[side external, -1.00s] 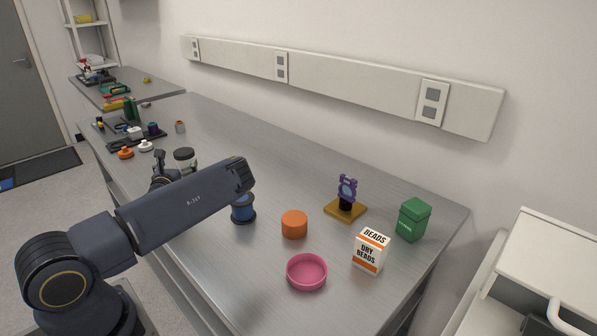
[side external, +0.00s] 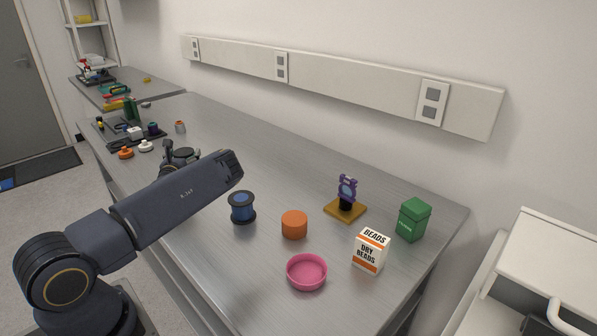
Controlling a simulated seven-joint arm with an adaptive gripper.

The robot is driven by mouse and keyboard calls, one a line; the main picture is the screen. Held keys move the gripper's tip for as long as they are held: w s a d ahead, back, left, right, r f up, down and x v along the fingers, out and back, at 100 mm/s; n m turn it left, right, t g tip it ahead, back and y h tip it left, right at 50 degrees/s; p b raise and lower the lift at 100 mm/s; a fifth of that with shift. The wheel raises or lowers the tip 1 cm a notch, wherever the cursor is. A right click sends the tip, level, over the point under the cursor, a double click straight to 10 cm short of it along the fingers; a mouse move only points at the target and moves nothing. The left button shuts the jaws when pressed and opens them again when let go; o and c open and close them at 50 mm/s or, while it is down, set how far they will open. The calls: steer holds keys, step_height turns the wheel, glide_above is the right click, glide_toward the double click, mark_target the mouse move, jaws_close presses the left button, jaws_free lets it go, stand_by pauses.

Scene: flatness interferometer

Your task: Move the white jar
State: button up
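The jar with a pale body and dark lid, seen a second ago beside my gripper, cannot be made out now. My gripper (side external: 181,155) is over that part of the bench, small and dark, partly behind my forearm. It seems to cover the jar's place. I cannot tell whether its fingers are apart, closed or touching the jar. A small round white piece (side external: 145,146) lies to the left of my gripper, apart from it.
A dark tray (side external: 150,138) with small parts lies left. The bench's middle back is clear.

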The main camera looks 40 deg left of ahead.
steer(key=c, duration=1)
steer(key=shift+o, duration=0.2)
steer(key=shift+d, duration=10.05)
steer(key=o, duration=1.4)
steer(key=shift+c, duration=0.2)
